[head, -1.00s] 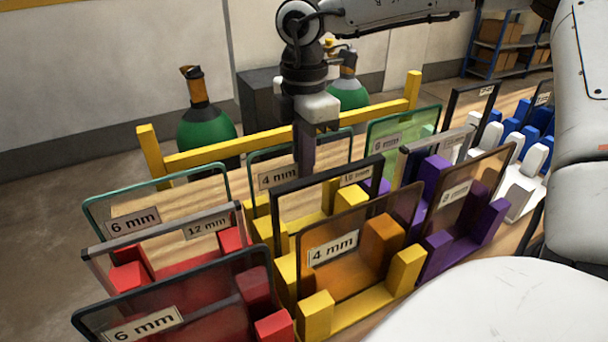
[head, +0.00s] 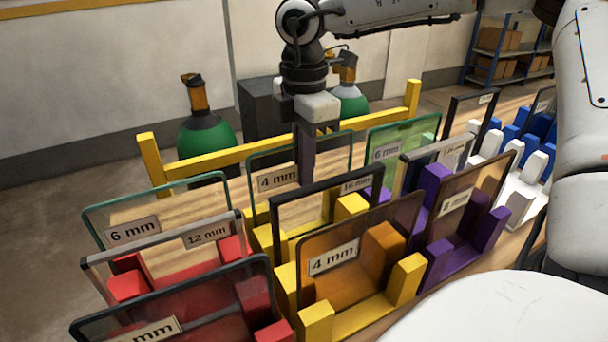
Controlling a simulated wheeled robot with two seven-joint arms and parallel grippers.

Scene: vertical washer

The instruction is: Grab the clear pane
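Several framed panes stand upright in coloured slotted racks. The yellow rack (head: 345,322) holds a green-edged clear 4 mm pane (head: 322,159) at the back, a black-framed clear pane (head: 303,210) in the middle and an amber 4 mm pane (head: 345,275) in front. Which clear pane is meant is not plain. My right gripper (head: 306,182) points down over the yellow rack, in front of the green-edged pane; its tips end near the black frame's top edge. Its fingers overlap in this view, so their gap and any contact are hidden. My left gripper is out of view.
A red rack (head: 127,286) with panes stands left, a purple rack (head: 462,257) right, then white (head: 521,206) and blue (head: 545,125) racks. A yellow rail (head: 245,153) runs behind, with green gas cylinders (head: 205,137) beyond. The racks are closely spaced.

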